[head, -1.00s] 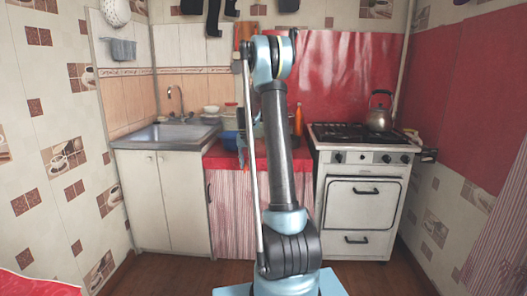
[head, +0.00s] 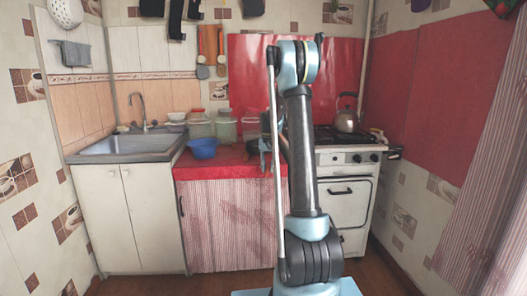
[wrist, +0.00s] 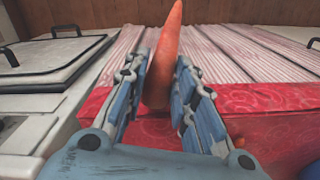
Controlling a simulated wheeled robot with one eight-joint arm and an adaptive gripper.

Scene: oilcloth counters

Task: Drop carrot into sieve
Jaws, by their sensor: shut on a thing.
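The carrot (wrist: 164,62) is orange and stands upright between the fingers in the wrist view. My gripper (wrist: 160,75) is shut on it. In the head view my gripper (head: 266,148) is at the counter's right part, mostly hidden behind my arm, and the carrot cannot be made out. A blue bowl-shaped vessel (head: 203,150) stands on the red counter to the left of my gripper. It may be the sieve, but holes are too small to tell. A blue edge (wrist: 309,168) shows at the wrist view's lower right corner.
Glass jars (head: 225,126) stand behind the blue vessel on the red-covered counter (head: 225,173). The sink (head: 125,147) is at the left. The stove (head: 345,158) with a kettle (head: 346,117) is at the right. Some red cloth in front of the jars is bare.

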